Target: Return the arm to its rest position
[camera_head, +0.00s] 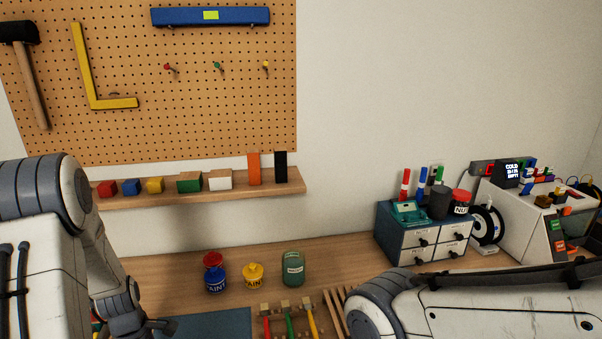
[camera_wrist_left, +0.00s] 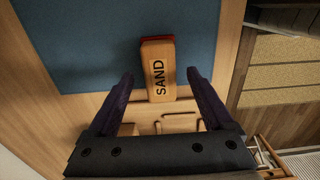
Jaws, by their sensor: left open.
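My left arm (camera_head: 60,260) comes in from the left in the head view, bent down toward the workbench, with its dark wrist low in the picture. In the left wrist view my left gripper (camera_wrist_left: 158,76) is open, its two dark fingers spread apart. A wooden sanding block (camera_wrist_left: 158,68) marked SAND, with a red edge, lies beyond and between the fingertips; nothing is gripped. My right arm (camera_head: 500,305) crosses the lower right of the head view; its gripper is out of view.
A blue mat (camera_wrist_left: 85,40) lies on the workbench (camera_head: 340,255). Paint jars (camera_head: 215,278), a green jar (camera_head: 292,268) and a tool rack (camera_head: 288,318) stand near the arms. A drawer box (camera_head: 425,240) and a white printer (camera_head: 530,220) are at right. A wall shelf (camera_head: 200,197) holds several blocks.

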